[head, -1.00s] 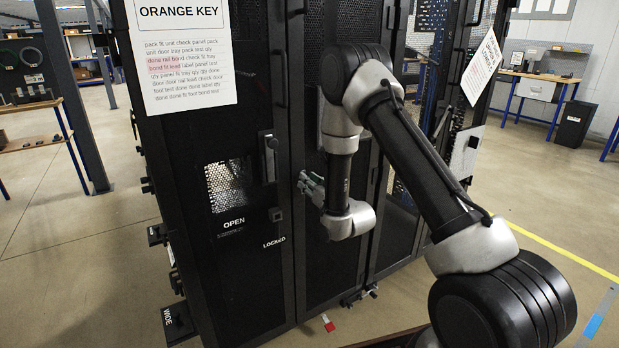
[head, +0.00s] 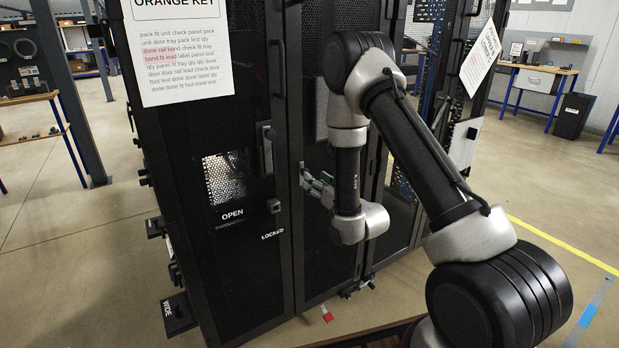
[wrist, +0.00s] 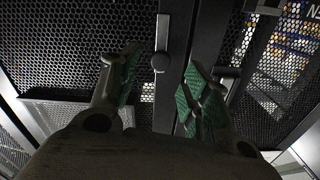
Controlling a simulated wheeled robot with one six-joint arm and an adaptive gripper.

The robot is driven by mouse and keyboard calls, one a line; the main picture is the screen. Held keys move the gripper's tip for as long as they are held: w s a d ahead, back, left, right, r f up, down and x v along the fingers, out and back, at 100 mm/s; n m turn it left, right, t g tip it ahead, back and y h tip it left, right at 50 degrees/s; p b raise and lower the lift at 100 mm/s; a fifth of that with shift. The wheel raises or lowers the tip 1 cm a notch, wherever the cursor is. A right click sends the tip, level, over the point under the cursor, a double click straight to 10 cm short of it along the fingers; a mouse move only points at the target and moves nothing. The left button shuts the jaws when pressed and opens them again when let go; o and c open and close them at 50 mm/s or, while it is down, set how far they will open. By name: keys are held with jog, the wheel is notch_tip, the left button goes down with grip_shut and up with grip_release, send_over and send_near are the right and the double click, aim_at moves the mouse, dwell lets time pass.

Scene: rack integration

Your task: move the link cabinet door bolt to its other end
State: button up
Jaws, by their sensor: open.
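The black mesh cabinet door (head: 235,270) fills the middle of the head view. On it is an upright metal bolt plate (head: 265,148) with a small knob near its top. The word OPEN is printed at lower left of it and LOCKED lower still. My gripper (head: 318,188) is to the right of the plate, in front of the cabinet, apart from the knob in that view. In the wrist view my open gripper (wrist: 158,88) has green-padded fingers spread either side of an upright bar with a round knob (wrist: 160,62). Nothing is held. Whether this is the same knob I cannot tell.
A paper sign headed ORANGE KEY (head: 180,50) hangs on the cabinet's left side. A dark upright frame post (wrist: 192,60) stands beside the knob in the wrist view. A small red thing (head: 327,314) lies near the cabinet foot. Open floor (head: 540,200) lies to the right.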

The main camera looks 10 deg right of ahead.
jog(key=v, duration=0.6)
jog(key=shift+s, duration=0.25)
